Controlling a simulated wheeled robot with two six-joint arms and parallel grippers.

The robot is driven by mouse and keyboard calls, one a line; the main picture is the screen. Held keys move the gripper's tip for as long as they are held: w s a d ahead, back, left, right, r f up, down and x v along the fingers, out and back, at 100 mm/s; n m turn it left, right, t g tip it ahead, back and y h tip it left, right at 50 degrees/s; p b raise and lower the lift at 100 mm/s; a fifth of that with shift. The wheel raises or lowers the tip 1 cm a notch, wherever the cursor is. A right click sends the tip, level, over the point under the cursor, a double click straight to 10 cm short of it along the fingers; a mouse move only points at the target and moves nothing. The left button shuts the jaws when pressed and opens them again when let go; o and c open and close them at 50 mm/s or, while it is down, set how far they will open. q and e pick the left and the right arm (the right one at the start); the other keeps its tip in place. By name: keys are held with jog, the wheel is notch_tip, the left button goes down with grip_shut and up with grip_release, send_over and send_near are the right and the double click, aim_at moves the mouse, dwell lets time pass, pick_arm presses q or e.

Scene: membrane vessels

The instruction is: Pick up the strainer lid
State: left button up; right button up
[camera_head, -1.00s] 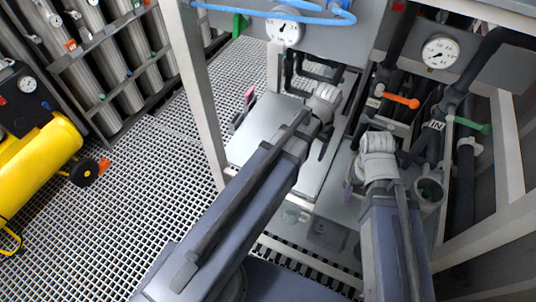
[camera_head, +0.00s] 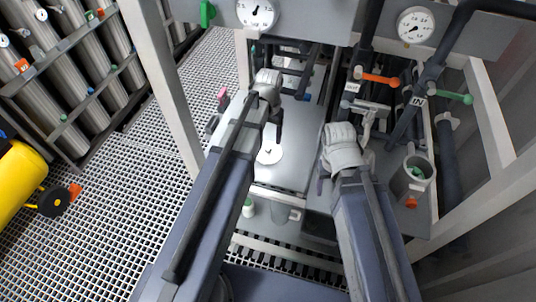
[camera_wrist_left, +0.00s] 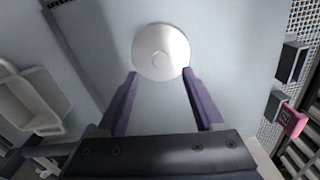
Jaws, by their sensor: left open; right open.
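The strainer lid, a round pale disc (camera_head: 270,154) with a small round centre, lies flat on the grey bench plate (camera_head: 300,165). It also shows in the left wrist view (camera_wrist_left: 160,45), just beyond and between the fingertips. My left gripper (camera_head: 273,128) is open above the plate beside the lid; in its wrist view the open fingers (camera_wrist_left: 160,76) hold nothing. My right gripper (camera_head: 343,148) is to the right, with its fingers mostly hidden behind its wrist.
Frame posts (camera_head: 165,90) stand left and right of the bench. Black pipes with an orange handle (camera_head: 380,79) and a green handle (camera_head: 455,97) are behind my right arm. A small green-topped bottle (camera_head: 248,207) is below.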

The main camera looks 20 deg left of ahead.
aim_at(269, 146)
pick_arm(q)
jog(key=shift+f+b, duration=2.6)
jog(key=shift+f, duration=0.05)
pick_arm(e)
jog(key=shift+f, duration=2.65)
pick_arm(q)
jog(key=shift+r, duration=0.1)
pick_arm(e)
jog(key=shift+r, duration=0.1)
pick_arm(q)
grip_shut()
